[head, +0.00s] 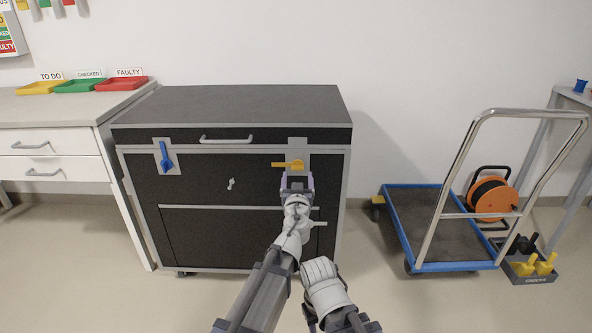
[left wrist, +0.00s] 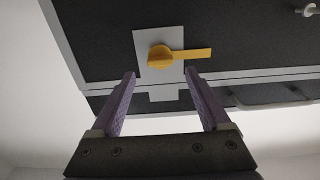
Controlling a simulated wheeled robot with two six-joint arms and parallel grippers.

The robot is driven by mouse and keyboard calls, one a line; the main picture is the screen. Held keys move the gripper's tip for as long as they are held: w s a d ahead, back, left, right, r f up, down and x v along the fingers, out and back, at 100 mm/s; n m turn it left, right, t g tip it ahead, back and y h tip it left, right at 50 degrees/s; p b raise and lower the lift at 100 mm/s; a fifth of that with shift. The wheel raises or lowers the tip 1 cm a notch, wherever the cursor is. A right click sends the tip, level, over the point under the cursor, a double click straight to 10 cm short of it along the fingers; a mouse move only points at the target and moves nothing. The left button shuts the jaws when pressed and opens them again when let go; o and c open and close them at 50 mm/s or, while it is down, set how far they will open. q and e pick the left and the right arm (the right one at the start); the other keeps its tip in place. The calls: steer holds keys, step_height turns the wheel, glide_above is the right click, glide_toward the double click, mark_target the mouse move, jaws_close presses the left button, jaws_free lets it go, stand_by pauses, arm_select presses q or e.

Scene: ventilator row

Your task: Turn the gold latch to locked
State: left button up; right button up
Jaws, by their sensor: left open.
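The gold latch (head: 290,164) sits on a light grey plate at the upper right of the black cabinet's front (head: 190,192). Its handle lies horizontal, pointing left from the round pivot. In the left wrist view, which shows the cabinet upside down, the gold latch (left wrist: 172,56) has its handle pointing right. My left gripper (head: 297,178) is just below the latch in the head view, open and empty. In the left wrist view the two purple fingers of my left gripper (left wrist: 160,75) are apart, with the latch beyond their tips. No contact shows.
A blue latch (head: 165,157) hangs vertical at the cabinet's upper left. A lid handle (head: 226,139) and a small key-like knob (head: 231,184) stick out from the front. A blue trolley (head: 425,215) stands to the right, with clear floor between.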

mark_target(298, 169)
arm_select(q)
steer(key=w, duration=0.5)
jaws_close()
stand_by(0.6)
stand_by(0.8)
